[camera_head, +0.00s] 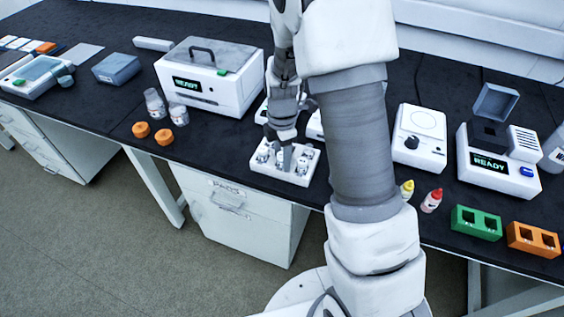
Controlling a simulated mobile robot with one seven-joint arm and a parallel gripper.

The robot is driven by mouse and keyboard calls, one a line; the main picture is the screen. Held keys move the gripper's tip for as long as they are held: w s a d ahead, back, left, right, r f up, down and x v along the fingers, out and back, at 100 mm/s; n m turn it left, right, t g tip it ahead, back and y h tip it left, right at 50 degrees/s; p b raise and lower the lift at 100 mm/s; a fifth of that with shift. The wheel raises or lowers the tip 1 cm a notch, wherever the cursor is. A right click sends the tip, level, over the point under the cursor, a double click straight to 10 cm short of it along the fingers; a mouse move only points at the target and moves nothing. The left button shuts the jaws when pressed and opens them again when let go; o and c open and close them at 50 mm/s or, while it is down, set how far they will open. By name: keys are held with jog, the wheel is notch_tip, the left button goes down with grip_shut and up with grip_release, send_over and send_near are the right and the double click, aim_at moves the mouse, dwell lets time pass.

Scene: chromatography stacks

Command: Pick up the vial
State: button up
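A white rack (301,180) with several small vials stands near the front edge of the black bench, in the middle of the view. One vial (263,156) shows at the left of the rack, and another vial (303,162) shows at the right. I cannot tell which one the task means. My gripper (286,165) points down over the middle of the rack, with its fingertips at the level of the vials. The fingers hide part of the rack. The view is too small to tell whether they are open or closed on a vial.
A white READY device (212,85) stands behind left, with clear jars (155,103) and orange caps (141,130) nearby. To the right are a white stirrer (419,140), yellow (407,190) and red-capped bottles (432,201), and green (476,223) and orange blocks (533,240). My arm hides the middle.

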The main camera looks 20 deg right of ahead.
grip_shut()
